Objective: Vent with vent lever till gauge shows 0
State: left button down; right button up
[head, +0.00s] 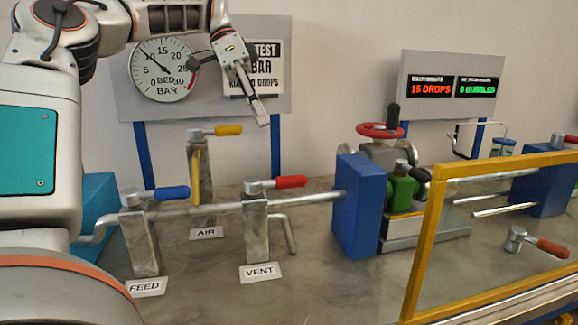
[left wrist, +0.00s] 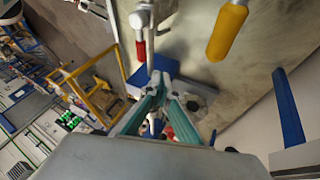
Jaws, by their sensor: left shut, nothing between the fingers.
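The vent lever (head: 291,182) has a red handle on top of the grey post behind the VENT label (head: 260,271). Its handle points right, roughly in line with the horizontal pipe. The round pressure gauge (head: 162,68) stands on the back panel, its needle pointing up and left, around the 5 to 10 marks. My left gripper (head: 264,122) is shut and empty, pointing down above and slightly left of the red handle, apart from it. In the left wrist view, a red handle (left wrist: 141,50) shows near the closed fingertips (left wrist: 160,68). My right gripper is not seen.
The blue feed lever (head: 172,193) is to the left and the yellow air lever (head: 228,130) behind. A blue flange block (head: 358,207) and a red handwheel (head: 380,130) stand right. A yellow frame (head: 424,245) fills the front right. A display (head: 430,88) reads 15 drops.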

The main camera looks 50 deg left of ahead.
aim_at(280, 183)
pick_arm(q)
jog(key=s+d+r+b+x, duration=0.1)
jog(key=d+x, duration=0.1)
jog(key=x, duration=0.9)
jog(key=shift+s+b, duration=0.35)
jog(key=shift+s, duration=0.1)
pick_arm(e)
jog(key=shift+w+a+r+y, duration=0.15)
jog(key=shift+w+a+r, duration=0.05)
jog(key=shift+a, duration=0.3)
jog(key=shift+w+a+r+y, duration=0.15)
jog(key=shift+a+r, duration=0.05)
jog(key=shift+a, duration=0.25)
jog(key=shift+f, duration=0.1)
